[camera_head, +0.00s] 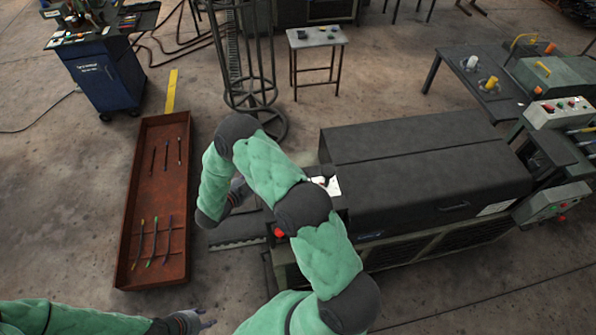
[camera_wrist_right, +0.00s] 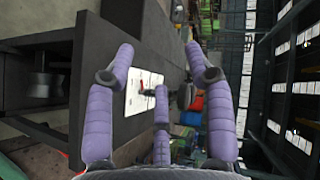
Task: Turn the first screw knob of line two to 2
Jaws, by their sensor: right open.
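A white plate (camera_head: 333,187) with a small dark fitting lies on the near left end of the dark machine. In the right wrist view the white plate (camera_wrist_right: 150,82) carries a dark knob (camera_wrist_right: 148,92); its marking is too small to read. My right gripper (camera_wrist_right: 160,68) is open, its purple fingers spread around the view of the plate, with nothing between them. In the head view the right gripper (camera_head: 239,191) is partly hidden by my arm, left of the plate. My left gripper (camera_head: 203,320) is at the bottom left edge, open and empty, far from the plate.
A long dark machine cover (camera_head: 420,155) fills the right of the plate. A rusty tray (camera_head: 124,245) with rods stands at left. A wire drum stand (camera_head: 255,95) is behind my right arm. A red button (camera_head: 279,232) shows beside the arm.

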